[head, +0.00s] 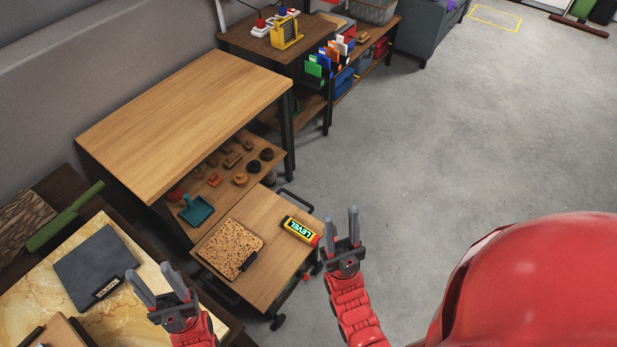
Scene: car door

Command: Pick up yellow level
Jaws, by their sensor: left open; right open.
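The yellow level (301,231) has a dark label reading LEVEL and red at its right end. It lies on the right part of a low wooden cart top (264,279). My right gripper (341,228) is open and empty, just right of the level in the picture, with its fingers pointing up the picture. I cannot tell its height over the floor. My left gripper (158,284) is open and empty, over the marble-topped table at lower left, well left of the level.
A speckled cork board (230,249) with a dark handle lies left of the level on the cart. A taller wooden table (186,122) stands behind. A dark slate board (96,267) lies on the marble surface (40,295). The grey floor (440,130) at right is clear.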

